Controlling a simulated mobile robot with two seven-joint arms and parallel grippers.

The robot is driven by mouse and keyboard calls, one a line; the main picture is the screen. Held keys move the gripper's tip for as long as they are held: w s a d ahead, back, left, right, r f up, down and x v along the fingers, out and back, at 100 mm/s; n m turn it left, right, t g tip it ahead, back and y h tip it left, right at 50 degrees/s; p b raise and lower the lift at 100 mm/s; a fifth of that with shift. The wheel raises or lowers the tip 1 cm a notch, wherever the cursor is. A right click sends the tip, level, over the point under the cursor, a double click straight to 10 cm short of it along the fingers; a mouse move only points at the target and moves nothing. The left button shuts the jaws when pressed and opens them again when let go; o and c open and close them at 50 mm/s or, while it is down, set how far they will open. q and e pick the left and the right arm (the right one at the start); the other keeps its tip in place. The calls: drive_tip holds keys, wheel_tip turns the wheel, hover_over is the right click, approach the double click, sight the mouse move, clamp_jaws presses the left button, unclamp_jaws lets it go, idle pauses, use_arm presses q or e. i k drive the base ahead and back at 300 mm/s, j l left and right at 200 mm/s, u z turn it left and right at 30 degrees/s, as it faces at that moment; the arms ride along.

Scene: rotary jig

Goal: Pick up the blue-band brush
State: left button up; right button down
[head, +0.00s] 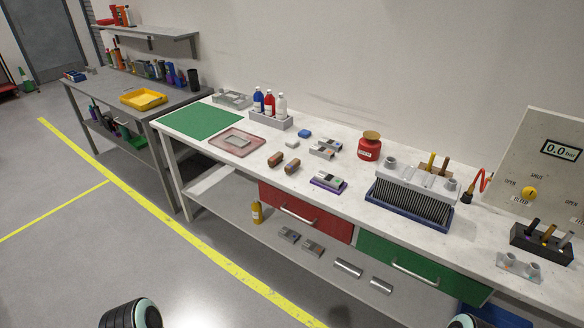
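A black holder (541,243) stands on the bench at the far right, below the gauge panel. The leftmost handle (532,227) is dark and seems to have a bluish-purple band low down; the middle one (549,233) is tan and another dark one (565,240) is at the right. The bands are too small to tell for sure which is the blue-band brush. Neither of my grippers shows; only rounded dark parts of my arms with teal rings show at the bottom edge.
A grey finned block (415,192) in a blue tray (384,200) stands left of the holder. A grey two-hole stand (519,267) is in front of it. The gauge panel (543,150) rises behind. A red jar (369,148) stands farther left.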

sight(291, 167)
drive_tip(key=z, duration=0.45)
drive_tip(key=i+j+z, duration=0.1)
drive_tip(key=z, duration=0.35)
drive_tip(key=j+z, duration=0.25)
drive_tip(key=z, duration=0.2)
drive_tip(key=j+z, duration=0.2)
drive_tip(key=z, duration=0.25)
drive_tip(key=j+z, duration=0.35)
drive_tip(key=j, duration=0.15)
drive_tip(key=k+j+z, duration=0.15)
drive_tip(key=j+z, duration=0.15)
drive_tip(key=j, duration=0.2)
drive_tip(key=k+j+z, duration=0.1)
drive_tip(key=j, duration=0.25)
drive_tip(key=k+j, duration=0.15)
drive_tip(key=j, duration=0.2)
drive_tip(key=k+j+z, duration=0.15)
drive_tip(key=j, duration=0.2)
drive_tip(key=i, duration=0.05)
